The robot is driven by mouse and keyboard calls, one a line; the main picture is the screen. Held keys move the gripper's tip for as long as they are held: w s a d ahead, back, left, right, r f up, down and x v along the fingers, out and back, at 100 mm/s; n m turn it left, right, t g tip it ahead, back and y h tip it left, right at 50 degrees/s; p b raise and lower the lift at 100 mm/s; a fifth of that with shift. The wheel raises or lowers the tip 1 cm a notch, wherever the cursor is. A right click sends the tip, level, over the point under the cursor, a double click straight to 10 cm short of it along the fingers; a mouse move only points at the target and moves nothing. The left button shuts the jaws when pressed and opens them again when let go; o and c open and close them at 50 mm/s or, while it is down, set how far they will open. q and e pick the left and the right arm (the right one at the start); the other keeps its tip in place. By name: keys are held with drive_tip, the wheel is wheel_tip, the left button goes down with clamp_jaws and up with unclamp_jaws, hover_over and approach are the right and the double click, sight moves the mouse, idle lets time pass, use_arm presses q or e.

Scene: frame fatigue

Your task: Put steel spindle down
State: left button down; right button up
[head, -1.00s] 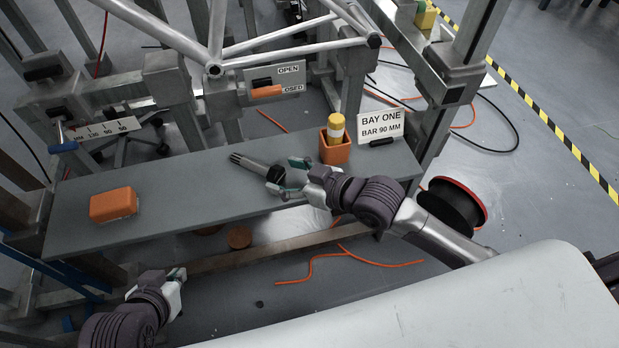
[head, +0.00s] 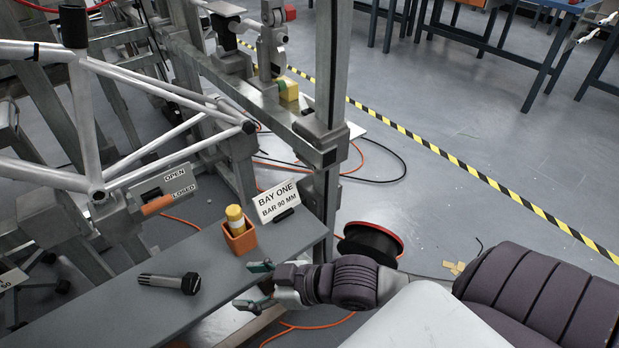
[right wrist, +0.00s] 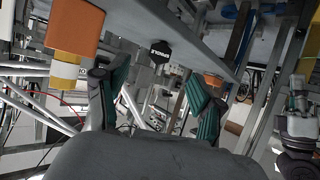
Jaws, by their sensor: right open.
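The steel spindle (head: 165,281), a dark splined shaft with a hex head, lies on its side on the grey shelf (head: 215,278). My right gripper (head: 245,285) is open and empty at the shelf's front edge, right of the spindle and apart from it. In the right wrist view the spindle's hex head (right wrist: 160,49) shows upside down beyond the spread fingers of the right gripper (right wrist: 155,105). What looks like my left gripper (right wrist: 298,100) shows at the right of that view, its jaws unclear. It is outside the head view.
An orange cup (head: 241,241) holding a yellow-capped bottle (head: 235,218) stands near the right gripper. The BAY ONE sign (head: 276,202) is behind it. A bicycle frame (head: 150,85) hangs over the back left. A black cable reel (head: 370,243) sits beyond the shelf's right end.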

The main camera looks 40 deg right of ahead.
drive_tip(key=s+d+f+m+g+h, duration=0.3)
drive_tip(key=s+f, duration=0.1)
drive_tip(key=s, duration=0.2)
drive_tip(key=s+d+f+m+g+h, duration=0.3)
drive_tip(key=s+d+f+h, duration=0.1)
drive_tip(key=s, duration=0.3)
drive_tip(key=shift+f+h, duration=0.3)
